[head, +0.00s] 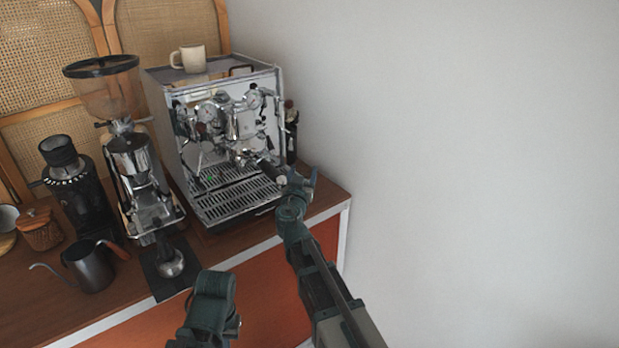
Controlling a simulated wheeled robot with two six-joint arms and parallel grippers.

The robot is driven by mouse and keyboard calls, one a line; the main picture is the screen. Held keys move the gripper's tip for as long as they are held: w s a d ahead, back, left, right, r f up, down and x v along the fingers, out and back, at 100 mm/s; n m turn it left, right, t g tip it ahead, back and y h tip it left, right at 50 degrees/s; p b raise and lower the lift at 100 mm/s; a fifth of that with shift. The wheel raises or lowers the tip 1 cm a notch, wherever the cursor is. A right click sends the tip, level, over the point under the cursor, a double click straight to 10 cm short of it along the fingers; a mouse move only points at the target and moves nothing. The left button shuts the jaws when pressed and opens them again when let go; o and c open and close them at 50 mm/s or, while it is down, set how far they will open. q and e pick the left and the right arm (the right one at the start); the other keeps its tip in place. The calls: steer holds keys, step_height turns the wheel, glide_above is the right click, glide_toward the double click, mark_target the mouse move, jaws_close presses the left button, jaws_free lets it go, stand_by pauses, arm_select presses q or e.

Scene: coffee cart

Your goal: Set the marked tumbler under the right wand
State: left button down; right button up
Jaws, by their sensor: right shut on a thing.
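The espresso machine (225,140) stands at the back of the counter, with a slotted drip tray (237,197) at its front. A thin steel wand shows on its left side. The right wand is hard to tell from the metal parts there. My right gripper (280,178) is at the tray's right front corner, by a dark handle-like part. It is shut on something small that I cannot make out. No tumbler shows clearly. A small green spot (210,179) shows above the tray's left part; I cannot tell what it belongs to. My left arm shows at the bottom, its gripper out of sight.
A grinder (135,165) stands left of the machine. A tamper (170,263) sits on a dark mat (162,284) before it. A black kettle (90,266) and a smaller grinder (75,185) are further left. A cream mug (190,58) is on the machine. The wall is close at right.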

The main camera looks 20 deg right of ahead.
steer(key=shift+w+a+f, duration=0.1)
steer(key=shift+w+a, duration=0.35)
steer(key=shift+w, duration=0.75)
steer(key=shift+w+a+f, duration=0.1)
steer(key=shift+w+a, duration=0.35)
steer(key=shift+w, duration=0.8)
steer(key=shift+w+a+f, duration=0.1)
steer(key=shift+w+a, duration=0.35)
steer(key=shift+w, duration=0.75)
steer(key=shift+f+b, duration=0.3)
steer(key=shift+b, duration=0.2)
steer(key=o, duration=1.5)
steer(key=shift+s, duration=0.15)
steer(key=v, duration=1.3)
steer(key=shift+s+a+r, duration=0.1)
steer(key=shift+s+a, duration=0.15)
